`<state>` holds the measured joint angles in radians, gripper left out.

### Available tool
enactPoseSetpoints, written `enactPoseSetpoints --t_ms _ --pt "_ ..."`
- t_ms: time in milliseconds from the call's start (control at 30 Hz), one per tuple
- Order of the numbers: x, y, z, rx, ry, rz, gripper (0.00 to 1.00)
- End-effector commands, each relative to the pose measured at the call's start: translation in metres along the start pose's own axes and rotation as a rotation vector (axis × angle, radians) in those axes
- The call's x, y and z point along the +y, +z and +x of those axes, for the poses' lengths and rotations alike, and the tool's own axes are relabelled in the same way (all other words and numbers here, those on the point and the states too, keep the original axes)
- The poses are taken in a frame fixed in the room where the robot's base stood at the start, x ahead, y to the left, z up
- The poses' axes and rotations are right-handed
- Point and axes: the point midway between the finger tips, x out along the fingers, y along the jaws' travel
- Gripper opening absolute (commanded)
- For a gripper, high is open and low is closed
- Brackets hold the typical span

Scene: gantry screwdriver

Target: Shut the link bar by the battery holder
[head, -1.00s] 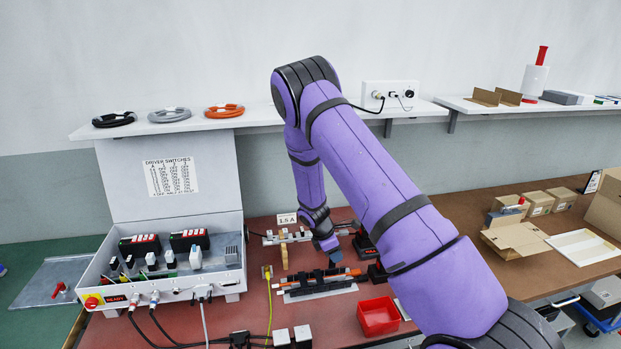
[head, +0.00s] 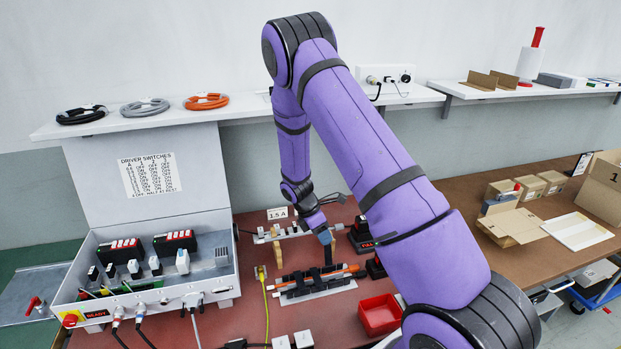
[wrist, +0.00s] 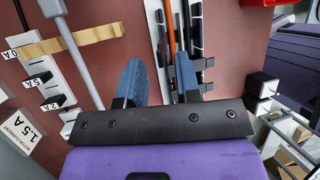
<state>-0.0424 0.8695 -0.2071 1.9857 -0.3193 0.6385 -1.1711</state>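My gripper (head: 325,237) is above the work table, over the far side of a pale base with black clamps (head: 316,287) and an orange rod. The base shows beyond the fingertips in the wrist view (wrist: 166,62). A dark upright piece (head: 328,255) stands just below my gripper; I cannot tell whether it is the link bar or whether they touch. Black battery-like blocks (head: 362,236) sit right of the gripper. I cannot tell for certain which part is the battery holder.
A strip labelled 0A, 5A and 2A (wrist: 40,80), a grey bar (wrist: 75,50) and a notched tan piece (wrist: 85,42) lie left of the fingers. A red bin (head: 379,314) is at the front right. The driver box (head: 150,270) stands at left.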

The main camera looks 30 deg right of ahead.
Motion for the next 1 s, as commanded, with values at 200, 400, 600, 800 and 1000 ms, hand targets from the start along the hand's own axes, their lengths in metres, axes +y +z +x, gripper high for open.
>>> enactPoseSetpoints --t_ms 200,400,600,800,1000 --pt "0.000 0.000 -0.038 0.001 0.003 0.001 0.31" --pt "-0.004 0.003 -0.072 0.012 0.014 0.028 0.31" --pt "-0.016 0.010 -0.103 0.046 0.045 0.110 0.31" --pt "-0.030 0.017 -0.132 0.080 0.074 0.191 0.31" --pt "-0.046 0.024 -0.161 0.119 0.102 0.271 0.31"
